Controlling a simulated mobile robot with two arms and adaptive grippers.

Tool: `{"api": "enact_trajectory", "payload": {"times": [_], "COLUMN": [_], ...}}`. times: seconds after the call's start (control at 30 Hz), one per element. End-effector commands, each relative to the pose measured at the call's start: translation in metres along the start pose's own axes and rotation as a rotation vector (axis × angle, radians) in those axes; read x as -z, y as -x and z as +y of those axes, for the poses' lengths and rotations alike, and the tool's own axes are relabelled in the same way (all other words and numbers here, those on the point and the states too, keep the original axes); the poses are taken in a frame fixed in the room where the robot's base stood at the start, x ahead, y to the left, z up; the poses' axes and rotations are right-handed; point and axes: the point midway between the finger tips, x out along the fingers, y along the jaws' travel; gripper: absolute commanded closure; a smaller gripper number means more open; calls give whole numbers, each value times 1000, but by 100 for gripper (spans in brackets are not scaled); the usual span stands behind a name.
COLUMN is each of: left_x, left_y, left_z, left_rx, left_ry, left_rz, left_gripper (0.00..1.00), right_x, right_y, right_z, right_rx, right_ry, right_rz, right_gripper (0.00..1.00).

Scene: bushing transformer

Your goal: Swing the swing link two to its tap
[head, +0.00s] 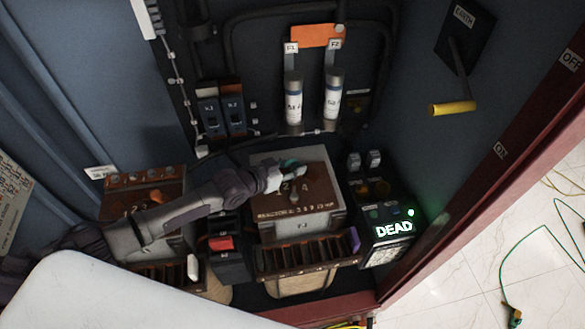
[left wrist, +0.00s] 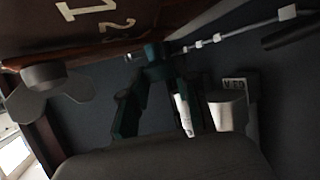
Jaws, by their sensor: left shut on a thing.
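The right-hand transformer box (head: 297,222) has a brown top board (head: 318,182) with pale tap numbers; 1 and 2 also show in the left wrist view (left wrist: 92,8). My left gripper (head: 288,167) is at this board, beside the numbers, its arm reaching in from the left. It is shut on a small part at the board's edge, apparently swing link two, which is mostly hidden by the dark teal fingers (left wrist: 153,75). I cannot tell the link's exact angle. A grey wing nut (left wrist: 50,90) shows at left in the left wrist view. My right gripper is not in view.
A second transformer box (head: 148,243) stands left. Two white fuses (head: 293,98) stand behind the board. A lit panel reading DEAD (head: 393,228) is close on the right. A yellow-handled earth lever (head: 452,108) is on the right wall. Terminal strips (head: 308,257) line the front.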

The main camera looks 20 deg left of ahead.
Motion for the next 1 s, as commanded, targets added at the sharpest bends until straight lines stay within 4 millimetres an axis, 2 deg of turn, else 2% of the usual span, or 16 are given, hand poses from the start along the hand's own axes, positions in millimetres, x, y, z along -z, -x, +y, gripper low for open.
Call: {"api": "enact_trajectory", "payload": {"times": [0.23,0.27,0.4,0.63,0.77,0.87,1.0], "left_x": [-1,-1,-1,0,-1,-2,-3], "left_y": [0,0,0,0,3,14,41], "left_z": [2,2,2,1,1,0,0], "left_rx": [-3,-3,-3,-1,-1,-1,-1], "left_ry": [4,4,4,2,2,2,3], "left_rz": [-1,-1,-1,0,0,-1,-4], "left_gripper": [100,69,45,44,44,44,44], "right_x": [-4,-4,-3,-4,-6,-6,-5], "right_y": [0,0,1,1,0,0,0], "right_z": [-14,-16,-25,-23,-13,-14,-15], "right_rx": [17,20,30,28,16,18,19], "right_ry": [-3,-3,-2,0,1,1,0], "right_rz": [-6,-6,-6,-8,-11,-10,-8], "right_gripper": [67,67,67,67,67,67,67]}}
